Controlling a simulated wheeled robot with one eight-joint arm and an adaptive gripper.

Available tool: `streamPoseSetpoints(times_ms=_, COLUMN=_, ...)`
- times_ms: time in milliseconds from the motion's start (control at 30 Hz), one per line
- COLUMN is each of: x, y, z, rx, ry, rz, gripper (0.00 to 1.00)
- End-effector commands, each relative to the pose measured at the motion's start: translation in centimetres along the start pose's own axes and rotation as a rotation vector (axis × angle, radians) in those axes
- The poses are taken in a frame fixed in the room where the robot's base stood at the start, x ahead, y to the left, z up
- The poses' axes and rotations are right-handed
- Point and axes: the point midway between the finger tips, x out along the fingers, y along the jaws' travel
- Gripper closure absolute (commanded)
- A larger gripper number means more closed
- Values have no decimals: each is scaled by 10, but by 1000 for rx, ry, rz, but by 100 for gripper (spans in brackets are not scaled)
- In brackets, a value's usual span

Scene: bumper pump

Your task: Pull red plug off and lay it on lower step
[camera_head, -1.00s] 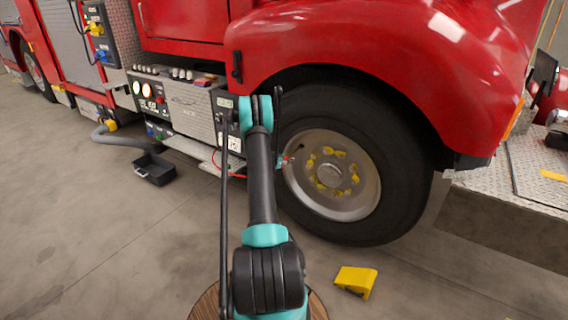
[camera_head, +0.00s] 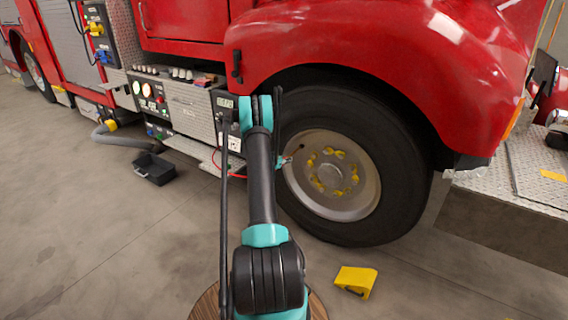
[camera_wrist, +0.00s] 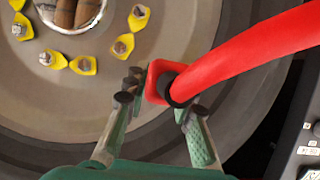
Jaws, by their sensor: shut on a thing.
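My gripper (camera_wrist: 157,105) is shut on the red plug (camera_wrist: 157,80), with a teal finger on each side of it in the wrist view. The plug has a black collar, and a thick red hose runs from it to the upper right. The tyre and hub lie behind it. In the head view my gripper (camera_head: 286,161) is small and partly hidden by my arm, in front of the tyre's left side. A thin red line (camera_head: 216,160) loops low to its left. A metal lower step (camera_head: 190,150) runs under the truck's side panel.
The big front wheel (camera_head: 331,175) with yellow lug markers is close behind my gripper. A control panel (camera_head: 228,125) is to the left. A yellow chock (camera_head: 356,281) and a black tray (camera_head: 154,168) are on the floor, with open floor between.

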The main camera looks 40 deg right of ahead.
Motion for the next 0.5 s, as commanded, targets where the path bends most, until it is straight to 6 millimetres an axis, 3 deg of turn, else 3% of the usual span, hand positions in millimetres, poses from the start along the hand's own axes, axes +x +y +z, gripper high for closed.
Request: streamPoseSetpoints(times_ms=500, x=-8, y=0, z=4, rx=0, ry=0, rz=0, gripper=100)
